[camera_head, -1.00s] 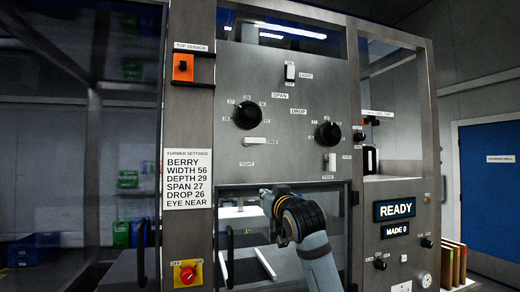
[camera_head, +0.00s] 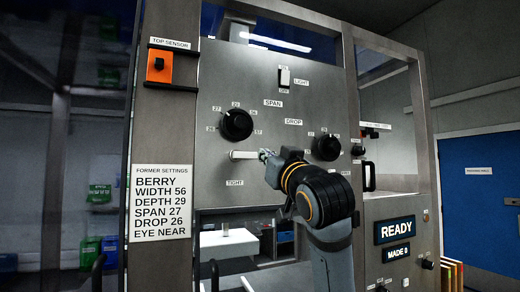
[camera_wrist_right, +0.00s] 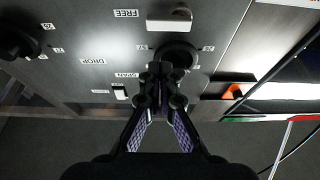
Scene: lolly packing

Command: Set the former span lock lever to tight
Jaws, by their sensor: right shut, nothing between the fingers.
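The span lock lever (camera_head: 244,155) is a white bar on the grey panel below the black span knob (camera_head: 236,125). It lies about level, with the TIGHT label (camera_head: 235,182) below its left part. In the right wrist view the picture is upside down; the white lever (camera_wrist_right: 170,24) shows beside the FREE label (camera_wrist_right: 126,13), above the span knob (camera_wrist_right: 177,55). My right gripper (camera_head: 266,155) is shut and empty at the lever's right end, covering part of it; I cannot tell if they touch. Its fingertips (camera_wrist_right: 160,72) also show in the wrist view. My left gripper is out of view.
The drop knob (camera_head: 327,147) is right of my right gripper, close to the arm, which hides the area beneath it. A settings card (camera_head: 160,202) reads SPAN 27. The light switch (camera_head: 284,76) and orange top sensor (camera_head: 158,66) are higher. An opening lies below the panel.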

